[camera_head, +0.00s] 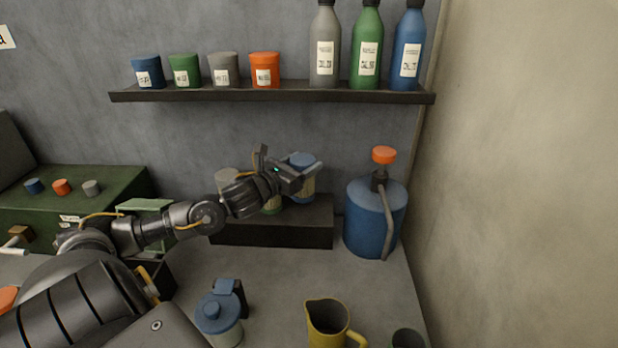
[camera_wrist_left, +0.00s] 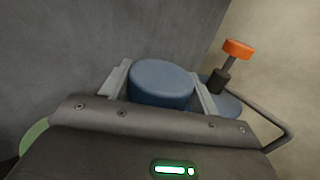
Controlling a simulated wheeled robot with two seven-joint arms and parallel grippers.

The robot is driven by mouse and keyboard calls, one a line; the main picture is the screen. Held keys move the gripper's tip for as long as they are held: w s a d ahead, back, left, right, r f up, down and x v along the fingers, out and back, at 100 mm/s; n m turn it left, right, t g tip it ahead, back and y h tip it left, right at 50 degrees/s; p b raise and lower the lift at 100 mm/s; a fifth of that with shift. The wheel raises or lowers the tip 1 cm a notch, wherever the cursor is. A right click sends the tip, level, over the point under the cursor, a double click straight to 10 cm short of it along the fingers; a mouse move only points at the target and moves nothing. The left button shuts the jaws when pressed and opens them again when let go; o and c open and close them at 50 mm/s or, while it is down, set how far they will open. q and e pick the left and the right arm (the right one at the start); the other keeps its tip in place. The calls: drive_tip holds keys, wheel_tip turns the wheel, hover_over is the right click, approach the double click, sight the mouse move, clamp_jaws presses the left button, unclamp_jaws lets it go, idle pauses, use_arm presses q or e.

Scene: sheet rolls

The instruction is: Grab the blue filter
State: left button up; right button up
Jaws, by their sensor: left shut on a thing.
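The blue filter (camera_head: 303,161) has a blue cap and a paler ribbed body, and stands at the right part of the dark raised block (camera_head: 290,236). My left gripper (camera_head: 291,160) is shut on it, with one finger on each side of the blue cap. In the left wrist view the blue filter (camera_wrist_left: 161,83) sits between the two fingers of my left gripper (camera_wrist_left: 160,88), and its lower part is hidden. A grey-topped filter (camera_head: 228,177) and a mostly hidden green one (camera_head: 272,206) stand to the left behind my arm. My right gripper is not in view.
A blue canister (camera_head: 366,222) with an orange knob stands close to the right of the block. A shelf (camera_head: 200,95) with cups and bottles hangs above. A blue-lidded jar (camera_head: 219,318) and a yellow jug (camera_head: 327,322) stand in front.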

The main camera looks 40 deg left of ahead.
use_arm(q)
drive_tip(key=s+r+p, duration=0.1)
drive_tip(key=s+r, duration=0.5)
drive_tip(key=s, duration=0.4)
drive_tip(key=shift+s+d+p, duration=0.2)
drive_tip(key=shift+s+p, duration=0.1)
